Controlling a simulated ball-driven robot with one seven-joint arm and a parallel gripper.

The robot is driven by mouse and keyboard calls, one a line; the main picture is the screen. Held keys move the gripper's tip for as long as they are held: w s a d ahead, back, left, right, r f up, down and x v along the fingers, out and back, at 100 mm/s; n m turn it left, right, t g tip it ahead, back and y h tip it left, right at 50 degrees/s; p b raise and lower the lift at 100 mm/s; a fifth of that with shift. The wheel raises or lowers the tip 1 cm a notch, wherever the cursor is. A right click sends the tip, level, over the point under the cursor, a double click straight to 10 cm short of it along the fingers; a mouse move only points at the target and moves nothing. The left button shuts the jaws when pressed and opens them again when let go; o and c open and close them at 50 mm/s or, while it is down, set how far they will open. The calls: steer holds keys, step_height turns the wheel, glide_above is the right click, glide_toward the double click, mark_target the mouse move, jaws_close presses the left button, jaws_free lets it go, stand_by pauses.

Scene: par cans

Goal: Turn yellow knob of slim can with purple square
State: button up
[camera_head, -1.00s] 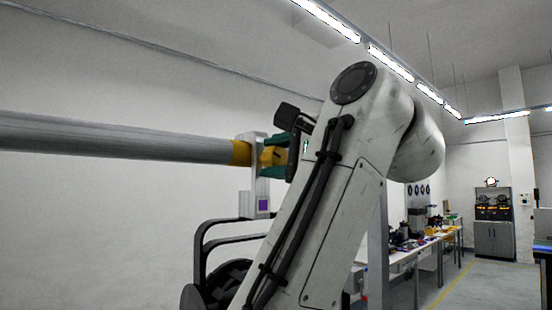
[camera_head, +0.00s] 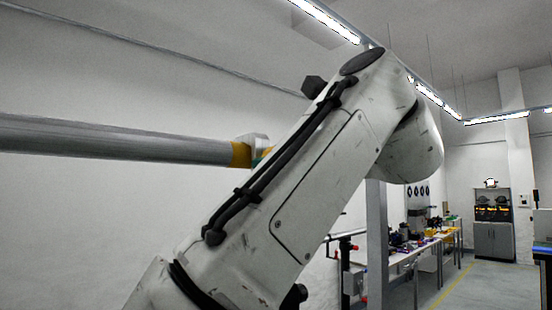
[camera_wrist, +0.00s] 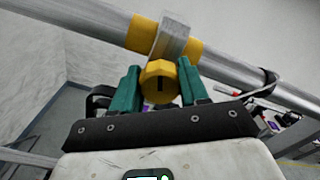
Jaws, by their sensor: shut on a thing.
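In the head view my arm covers the knob, most of the gripper and the can. Only the clamp's top (camera_head: 256,139) and a bit of teal show there. Small purple patches appear low behind the fingers in the wrist view; the can's body is mostly hidden.
A thick grey pipe (camera_head: 110,139) with a yellow band (camera_head: 240,154) runs across the left; it also crosses the wrist view (camera_wrist: 85,22). A grey post (camera_head: 376,240) stands right of my arm. Cluttered worktables (camera_head: 410,250) and a cabinet (camera_head: 493,241) stand farther right.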

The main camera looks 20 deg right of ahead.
steer(key=shift+r+m, duration=0.1)
steer(key=shift+m, duration=0.5)
steer(key=o, duration=1)
steer(key=shift+o, duration=0.2)
steer(key=b+v, duration=0.4)
steer(key=v, duration=0.6)
steer(key=shift+s+d, duration=0.15)
steer(key=shift+s, duration=0.2)
